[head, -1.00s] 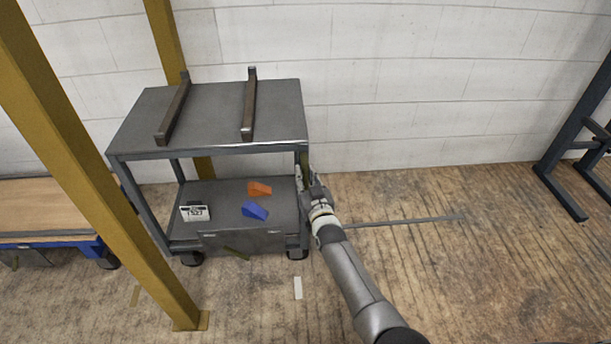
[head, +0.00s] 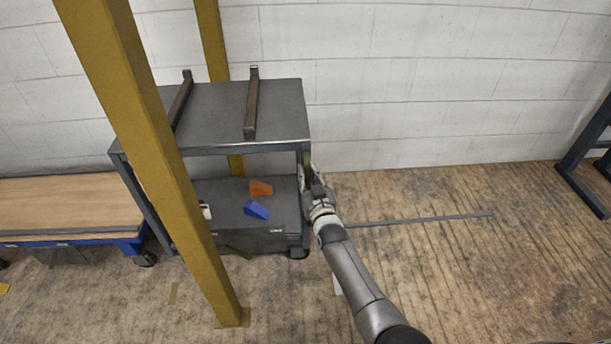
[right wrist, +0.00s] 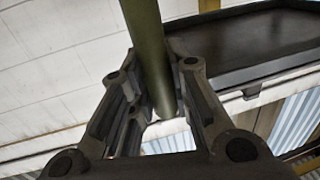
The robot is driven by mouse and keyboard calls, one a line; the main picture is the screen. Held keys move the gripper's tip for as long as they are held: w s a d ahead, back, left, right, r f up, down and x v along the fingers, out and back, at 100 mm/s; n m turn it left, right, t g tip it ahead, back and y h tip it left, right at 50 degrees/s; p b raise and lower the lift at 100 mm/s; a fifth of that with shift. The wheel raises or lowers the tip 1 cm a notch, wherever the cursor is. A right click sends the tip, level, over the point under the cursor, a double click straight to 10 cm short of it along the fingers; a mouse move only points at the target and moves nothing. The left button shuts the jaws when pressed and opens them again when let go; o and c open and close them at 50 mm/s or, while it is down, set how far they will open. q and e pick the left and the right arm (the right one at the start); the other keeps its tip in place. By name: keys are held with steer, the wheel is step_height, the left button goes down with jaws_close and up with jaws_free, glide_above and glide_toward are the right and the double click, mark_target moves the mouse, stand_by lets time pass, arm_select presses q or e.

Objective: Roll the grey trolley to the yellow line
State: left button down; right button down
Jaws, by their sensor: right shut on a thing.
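The grey trolley (head: 222,124) stands upright in the middle left of the head view, its left part behind a yellow post. Two dark rails lie on its top deck. An orange wedge (head: 261,188), a blue wedge (head: 256,209) and a partly hidden white label (head: 207,211) are on its lower shelf. My right gripper (head: 308,181) is at the trolley's right end. In the right wrist view its fingers are shut on a green upright bar (right wrist: 146,45) beside the deck. A small yellow patch (head: 4,289) shows on the floor at the left edge. My left gripper is not in view.
A front yellow post (head: 160,165) crosses before the trolley; another yellow post (head: 211,40) stands behind it. A wood-topped blue cart (head: 70,203) is at left. A dark rack (head: 588,160) is at far right. Floor right of my arm is clear, with a thin grey strip (head: 420,219).

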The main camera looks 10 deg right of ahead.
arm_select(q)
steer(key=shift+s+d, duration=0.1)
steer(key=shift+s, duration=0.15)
arm_select(e)
steer(key=shift+a+f, duration=0.1)
steer(key=shift+a, duration=0.2)
steer(key=c, duration=1.3)
jaws_free()
steer(key=shift+a, duration=0.15)
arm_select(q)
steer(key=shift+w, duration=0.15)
arm_select(e)
steer(key=s, duration=1.2)
steer(key=shift+d, duration=0.4)
